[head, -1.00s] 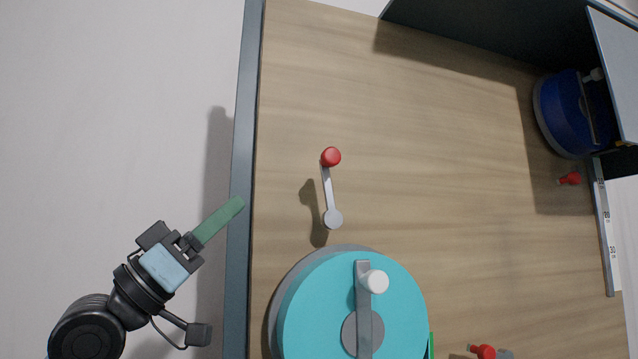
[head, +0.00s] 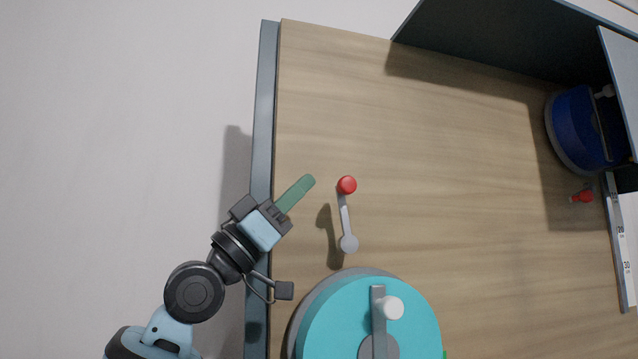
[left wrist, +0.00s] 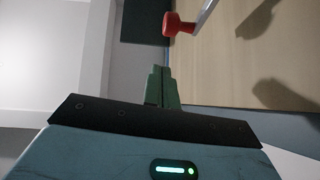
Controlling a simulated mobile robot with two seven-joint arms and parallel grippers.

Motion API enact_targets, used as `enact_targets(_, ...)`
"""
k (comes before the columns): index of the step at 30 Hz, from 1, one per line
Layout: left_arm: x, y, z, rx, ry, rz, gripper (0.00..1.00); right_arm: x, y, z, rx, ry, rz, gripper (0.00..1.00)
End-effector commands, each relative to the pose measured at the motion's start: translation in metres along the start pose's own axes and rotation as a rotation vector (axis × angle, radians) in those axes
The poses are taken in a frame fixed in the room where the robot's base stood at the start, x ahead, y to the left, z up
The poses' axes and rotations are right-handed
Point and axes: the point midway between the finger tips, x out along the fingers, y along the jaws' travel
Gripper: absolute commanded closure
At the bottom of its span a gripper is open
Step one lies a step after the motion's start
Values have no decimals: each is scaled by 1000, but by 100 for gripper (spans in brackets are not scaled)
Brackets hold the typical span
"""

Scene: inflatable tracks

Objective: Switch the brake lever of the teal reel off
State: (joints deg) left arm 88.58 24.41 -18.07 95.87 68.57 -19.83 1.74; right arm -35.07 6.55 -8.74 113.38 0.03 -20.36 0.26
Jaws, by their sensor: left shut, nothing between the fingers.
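The teal reel (head: 335,322) stands at the bottom of the head view, with a grey crank arm and a white knob on its top. A brake lever (head: 345,215) with a grey arm and a red knob stands just above it in the picture. My left gripper (head: 308,181) is shut and empty, its green fingers a little left of the red knob and apart from it. In the left wrist view the red knob of the brake lever (left wrist: 178,25) is ahead of the shut fingertips (left wrist: 160,70). My right gripper is not in view.
The wooden table (head: 450,170) has a grey raised edge (head: 263,120) on its left, which my left arm crosses. A blue reel (head: 575,130) sits at the far right by dark panels, with another red-knobbed lever (head: 582,196) near it. The middle of the table is clear.

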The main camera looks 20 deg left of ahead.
Motion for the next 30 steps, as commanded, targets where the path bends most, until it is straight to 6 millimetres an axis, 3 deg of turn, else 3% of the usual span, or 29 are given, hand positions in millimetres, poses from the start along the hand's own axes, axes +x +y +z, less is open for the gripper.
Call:
enact_targets(6, 20, 0, 22, -2, 0, 0, 100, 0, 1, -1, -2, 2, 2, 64)
enact_targets(11, 26, -1, 28, -2, -1, -1, 100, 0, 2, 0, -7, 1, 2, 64)
enact_targets(23, 26, -1, 29, -1, -1, -1, 100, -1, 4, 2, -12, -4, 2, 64)
enact_targets(30, 19, -13, 27, -3, -5, -6, 100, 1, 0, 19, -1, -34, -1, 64)
